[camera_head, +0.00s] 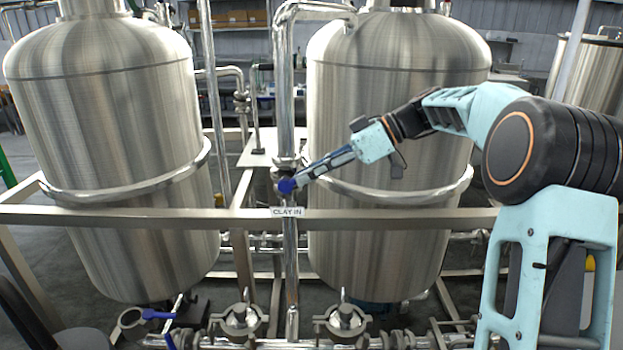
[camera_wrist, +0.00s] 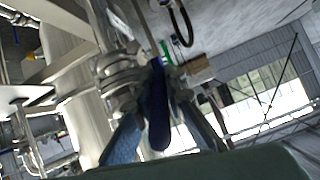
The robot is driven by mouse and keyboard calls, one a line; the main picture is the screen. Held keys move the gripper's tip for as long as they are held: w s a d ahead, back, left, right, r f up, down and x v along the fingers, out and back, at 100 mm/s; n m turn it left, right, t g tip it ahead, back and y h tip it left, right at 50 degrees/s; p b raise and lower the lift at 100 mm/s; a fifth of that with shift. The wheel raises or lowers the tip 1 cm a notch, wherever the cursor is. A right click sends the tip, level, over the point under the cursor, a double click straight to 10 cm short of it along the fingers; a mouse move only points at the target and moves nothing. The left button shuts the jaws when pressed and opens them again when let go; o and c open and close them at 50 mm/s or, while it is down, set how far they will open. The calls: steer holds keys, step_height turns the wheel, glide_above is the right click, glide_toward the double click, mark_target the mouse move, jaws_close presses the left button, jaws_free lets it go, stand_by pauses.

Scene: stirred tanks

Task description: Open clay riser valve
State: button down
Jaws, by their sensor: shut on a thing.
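The clay riser (camera_head: 291,250) is a vertical steel pipe between the two tanks, with a "CLAY IN" label (camera_head: 287,212) at the rail. Its valve has a blue handle (camera_head: 286,186) just above the label. My gripper (camera_head: 293,184) reaches in from the right and is shut on the blue handle at the pipe. In the wrist view the dark blue handle (camera_wrist: 159,112) stands between my two fingers, with the steel valve body (camera_wrist: 118,80) beside it. The fingers partly hide the handle in the head view, and its exact angle to the pipe is hard to tell.
Large steel tanks stand left (camera_head: 110,130) and right (camera_head: 350,110) of the riser. A horizontal steel rail (camera_head: 140,216) crosses in front, just below the handle. Lower pipework with another blue handle (camera_head: 158,314) lies near the floor.

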steer(key=shift+a+r+h+p, duration=0.35)
steer(key=shift+r+h+p, duration=0.4)
steer(key=shift+h, duration=0.25)
steer(key=h+p, duration=0.1)
steer(key=a+r+h+p, duration=0.1)
steer(key=p, duration=0.1)
steer(key=shift+a+r+h+p, duration=0.15)
steer(key=shift+a+h+p, duration=0.2)
steer(key=shift+h+p, duration=0.9)
steer(key=shift+a+h+p, duration=0.2)
steer(key=shift+h+p, duration=0.25)
steer(key=shift+p, duration=0.2)
steer(key=c, duration=2)
jaws_free()
steer(key=shift+o, duration=0.2)
steer(key=shift+f, duration=0.2)
